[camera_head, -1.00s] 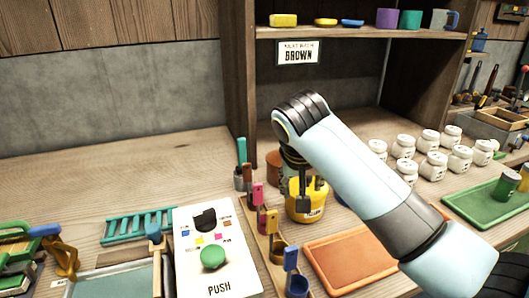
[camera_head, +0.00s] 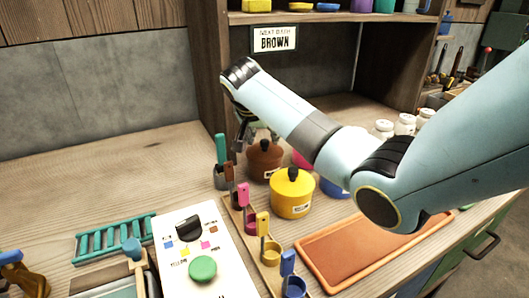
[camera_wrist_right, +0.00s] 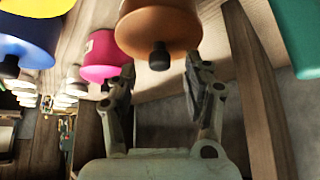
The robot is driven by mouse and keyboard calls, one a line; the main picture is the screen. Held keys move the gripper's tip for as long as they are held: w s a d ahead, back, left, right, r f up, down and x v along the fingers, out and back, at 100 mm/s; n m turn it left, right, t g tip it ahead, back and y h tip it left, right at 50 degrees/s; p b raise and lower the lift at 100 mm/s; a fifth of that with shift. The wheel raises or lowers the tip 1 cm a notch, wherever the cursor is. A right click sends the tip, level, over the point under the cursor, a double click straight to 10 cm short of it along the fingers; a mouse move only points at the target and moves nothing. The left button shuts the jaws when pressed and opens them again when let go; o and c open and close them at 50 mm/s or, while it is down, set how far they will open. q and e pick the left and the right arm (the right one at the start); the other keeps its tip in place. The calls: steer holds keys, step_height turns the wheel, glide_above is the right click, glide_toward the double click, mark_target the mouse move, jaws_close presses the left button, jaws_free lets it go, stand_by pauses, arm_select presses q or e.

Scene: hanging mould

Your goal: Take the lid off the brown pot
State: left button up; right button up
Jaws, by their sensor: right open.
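The brown pot (camera_head: 264,166) stands on the bench behind the yellow pot, its lid with a dark knob (camera_head: 264,145) on top. My right gripper (camera_head: 257,133) is open just above and behind the brown pot, its arm reaching in from the right. In the right wrist view, which looks upside down, the brown pot (camera_wrist_right: 158,28) hangs from the top with its knob (camera_wrist_right: 159,57) between the open fingertips (camera_wrist_right: 160,68). I cannot tell whether a finger touches the knob.
The yellow pot (camera_head: 292,197) stands in front, with a pink pot (camera_head: 302,158) and a blue pot (camera_head: 334,187) to the right, partly behind my arm. A green-handled tool holder (camera_head: 221,175) is close on the left. The sign (camera_head: 274,40) reads "BROWN".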

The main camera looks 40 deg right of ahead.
steer(key=shift+x, duration=1.05)
steer(key=shift+r, duration=0.1)
jaws_close()
